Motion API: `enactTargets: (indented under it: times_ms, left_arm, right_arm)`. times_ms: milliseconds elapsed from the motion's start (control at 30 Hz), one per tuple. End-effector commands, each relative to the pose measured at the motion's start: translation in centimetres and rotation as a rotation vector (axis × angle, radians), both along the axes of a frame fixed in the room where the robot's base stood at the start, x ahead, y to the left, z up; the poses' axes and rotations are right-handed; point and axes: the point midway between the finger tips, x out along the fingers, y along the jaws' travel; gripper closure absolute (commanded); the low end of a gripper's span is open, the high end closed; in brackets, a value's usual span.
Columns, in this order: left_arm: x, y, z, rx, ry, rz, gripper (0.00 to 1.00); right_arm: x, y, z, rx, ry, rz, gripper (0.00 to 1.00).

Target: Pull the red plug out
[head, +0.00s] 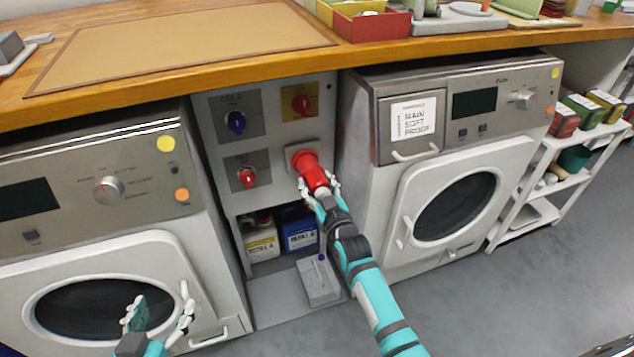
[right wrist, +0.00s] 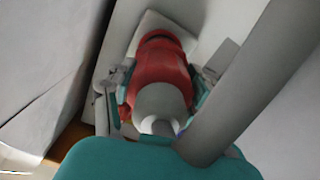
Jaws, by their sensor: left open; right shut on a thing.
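The red plug (head: 313,174) sits at the socket on the grey panel (head: 272,151) between the two machines. Its far end meets the red socket ring, and I cannot tell how deep it is seated. My right gripper (head: 321,191) is shut on the plug's body. In the right wrist view the red plug (right wrist: 160,77) lies between the right gripper's fingers (right wrist: 157,92), its grey-white rear end towards the camera. My left gripper (head: 160,316) is open and empty in front of the left machine's door.
The panel also carries a blue knob (head: 236,122) and red knobs. Yellow-labelled and blue containers (head: 298,229) stand below it. The left machine (head: 100,190) and right machine (head: 440,150) flank it. A wooden counter (head: 400,50) overhangs above. A white shelf (head: 540,180) stands far right.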

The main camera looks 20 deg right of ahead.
Motion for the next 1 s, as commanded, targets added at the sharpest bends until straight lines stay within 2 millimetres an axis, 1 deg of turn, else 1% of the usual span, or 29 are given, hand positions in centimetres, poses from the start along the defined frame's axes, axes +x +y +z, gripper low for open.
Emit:
enactTargets:
  times_ms: [133,167,300,333,567,667,767,867,1000]
  left_arm:
    - [0.0,0.0,0.0,0.000,-0.002,0.000,0.33]
    - [0.0,0.0,0.0,0.000,-0.002,0.000,0.33]
    - [0.0,0.0,0.0,-0.001,-0.003,0.000,0.33]
    - [0.0,0.0,0.0,-0.001,-0.003,0.000,0.33]
    - [0.0,0.0,0.1,-0.001,-0.003,0.000,0.33]
    - [0.0,0.0,0.1,-0.001,-0.004,0.000,0.33]
    - [0.0,0.0,0.1,-0.001,-0.004,0.000,0.33]
    - [0.0,0.0,0.1,-0.001,-0.004,0.000,0.33]
    - [0.0,0.0,0.1,-0.001,-0.004,0.000,0.33]
  right_arm:
    - [0.0,0.0,-0.1,0.000,0.002,0.001,1.00]
    - [0.0,0.0,-0.1,0.000,0.002,0.001,0.45]
    - [0.0,0.0,-0.1,0.000,0.002,0.001,0.27]
    - [0.0,0.0,-0.1,0.000,0.002,0.001,0.24]
    - [0.0,0.0,0.0,0.000,0.001,0.000,0.24]
    - [-0.4,0.0,-0.1,0.000,0.001,0.000,0.24]
    - [-1.5,-0.1,-0.1,0.000,0.001,0.000,0.24]
    - [-3.4,-0.1,-0.2,0.000,0.003,0.000,0.24]
    - [-6.6,-0.2,-0.2,0.000,0.004,0.000,0.24]
